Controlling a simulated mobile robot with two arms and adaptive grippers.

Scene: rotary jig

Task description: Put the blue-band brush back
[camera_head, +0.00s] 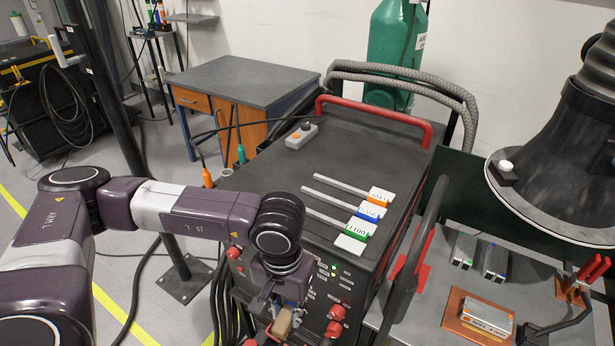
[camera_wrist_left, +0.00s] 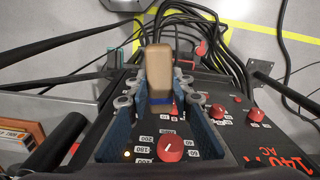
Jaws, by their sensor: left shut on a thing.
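The blue-band brush is between the jaws of my left gripper (camera_head: 284,308). Its tan handle (camera_wrist_left: 159,68) and dark blue band (camera_wrist_left: 160,99) show in the left wrist view. In the head view only the tan handle (camera_head: 282,323) shows, low in front of the control panel. The jaws (camera_wrist_left: 160,105) are shut on the brush, one on each side of it. The brush's bristles are not clearly visible. My right gripper is not in view.
The dark machine (camera_head: 330,150) carries several knobs on its front panel, including a red knob (camera_wrist_left: 171,149) below the brush. Three labelled rods (camera_head: 340,186) lie on its top. A right-hand bench holds a metal block (camera_head: 486,315) on a copper plate. Cables hang at the panel's left.

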